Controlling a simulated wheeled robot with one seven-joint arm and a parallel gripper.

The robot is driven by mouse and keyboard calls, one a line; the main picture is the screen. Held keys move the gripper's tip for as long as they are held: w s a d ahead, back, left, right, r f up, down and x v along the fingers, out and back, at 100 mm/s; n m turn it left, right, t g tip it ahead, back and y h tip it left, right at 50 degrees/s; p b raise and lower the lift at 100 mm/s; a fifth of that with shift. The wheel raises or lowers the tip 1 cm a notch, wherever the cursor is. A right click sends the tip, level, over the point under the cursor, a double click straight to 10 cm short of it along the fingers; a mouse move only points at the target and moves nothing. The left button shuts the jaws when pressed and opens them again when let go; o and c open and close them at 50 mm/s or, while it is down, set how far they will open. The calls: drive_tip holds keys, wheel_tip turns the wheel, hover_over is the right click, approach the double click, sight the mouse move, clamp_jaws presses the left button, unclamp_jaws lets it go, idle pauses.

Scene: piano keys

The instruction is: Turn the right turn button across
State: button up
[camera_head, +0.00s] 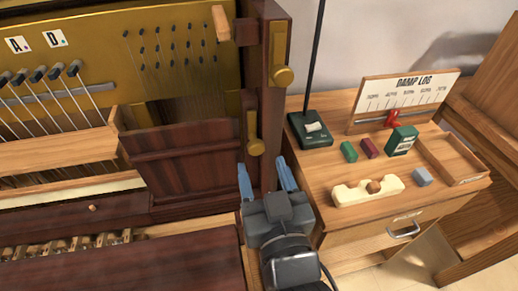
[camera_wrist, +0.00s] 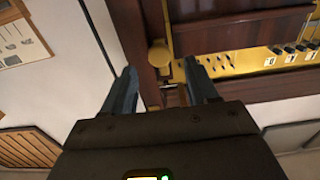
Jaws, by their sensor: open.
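The upper one (camera_head: 282,75) stands upright on the post's outer face. The lower one (camera_head: 256,146) also hangs upright, beside the dark lower panel (camera_head: 185,160). I cannot tell for sure which is the right turn button. My gripper (camera_head: 265,168) is open, its blue fingers apart just below the lower knob. In the wrist view, a round brass knob (camera_wrist: 159,53) appears just beyond the open fingers (camera_wrist: 161,85).
To the right is a wooden cabinet (camera_head: 345,222) with a damp log board (camera_head: 410,90), a cream block, small coloured boxes and a dark stand with a rod. Piano hammers and a brass plate (camera_head: 170,40) are at left.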

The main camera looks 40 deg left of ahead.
sight(257, 152)
drive_tip(key=x, duration=0.5)
drive_tip(key=shift+p, duration=0.3)
drive_tip(key=c, duration=1)
